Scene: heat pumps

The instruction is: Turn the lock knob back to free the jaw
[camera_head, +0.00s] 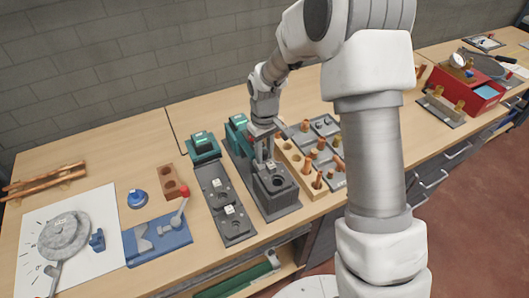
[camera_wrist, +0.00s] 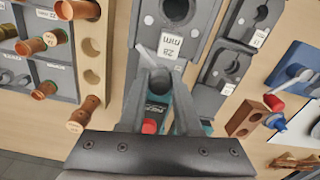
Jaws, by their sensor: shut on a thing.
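My gripper (camera_head: 264,164) reaches down over the right-hand grey machine with a teal head (camera_head: 237,122). In the wrist view my gripper's fingertips (camera_wrist: 159,72) are close together on a small grey piece, apparently the lock knob, mostly hidden between them. A pale bar (camera_wrist: 146,52) sticks out beside the fingertips. The jaw block (camera_head: 276,185) has a round hole and stands on the machine's base. In the wrist view the block (camera_wrist: 197,20) carries a "28 mm" label just beyond the fingertips. I cannot tell how far the knob is turned.
A second teal-headed machine (camera_head: 203,143) stands close on the left. A blue fixture with a red-tipped lever (camera_head: 183,191) is further left. A wooden rack (camera_head: 292,158) and grey trays with copper fittings stand close on the right.

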